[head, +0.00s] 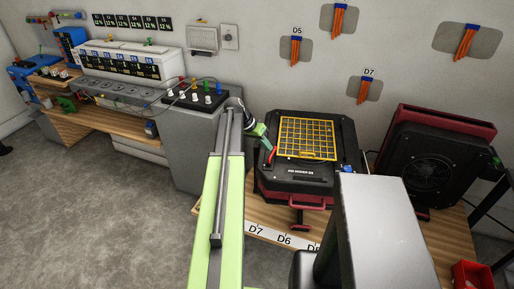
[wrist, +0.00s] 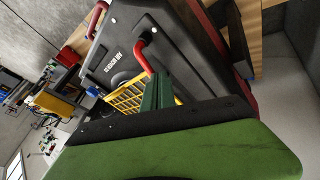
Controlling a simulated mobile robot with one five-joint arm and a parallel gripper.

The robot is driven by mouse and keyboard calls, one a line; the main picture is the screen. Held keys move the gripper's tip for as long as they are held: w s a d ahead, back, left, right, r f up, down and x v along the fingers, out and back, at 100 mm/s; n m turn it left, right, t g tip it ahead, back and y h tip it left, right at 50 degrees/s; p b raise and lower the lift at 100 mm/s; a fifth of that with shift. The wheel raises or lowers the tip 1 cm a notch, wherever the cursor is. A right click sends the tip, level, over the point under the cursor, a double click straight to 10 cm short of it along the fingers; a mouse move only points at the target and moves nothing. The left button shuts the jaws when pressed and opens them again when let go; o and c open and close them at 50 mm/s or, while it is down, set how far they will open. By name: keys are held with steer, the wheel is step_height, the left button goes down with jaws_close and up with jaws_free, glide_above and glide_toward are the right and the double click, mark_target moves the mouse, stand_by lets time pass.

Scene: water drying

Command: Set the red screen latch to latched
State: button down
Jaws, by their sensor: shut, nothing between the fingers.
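The red screen latch (head: 271,155) is a small red lever at the left edge of the yellow grid screen (head: 308,138), on top of the black air washer (head: 290,182). In the wrist view the latch (wrist: 146,56) is a bent red bar, its lower end meeting the outline of my fingers. My gripper (head: 264,138) is at the washer's left side, close to the latch. In the wrist view my gripper (wrist: 160,78) shows dark green fingers together, with nothing between them. I cannot tell whether they touch the latch. The screen (wrist: 130,98) is partly hidden behind them.
A second black and red unit (head: 433,165) stands to the right. A red handle (head: 299,205) sticks out at the washer's front. A control box with knobs (head: 196,96) stands left of the washer. Orange strip bundles (head: 340,18) hang on the wall behind.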

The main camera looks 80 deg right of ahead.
steer(key=shift+s+d, duration=0.1)
steer(key=shift+s, duration=0.55)
steer(key=shift+w, duration=0.25)
steer(key=shift+w+a, duration=0.45)
steer(key=shift+w, duration=0.15)
steer(key=w+r+p, duration=0.9)
steer(key=shift+d+r, duration=0.15)
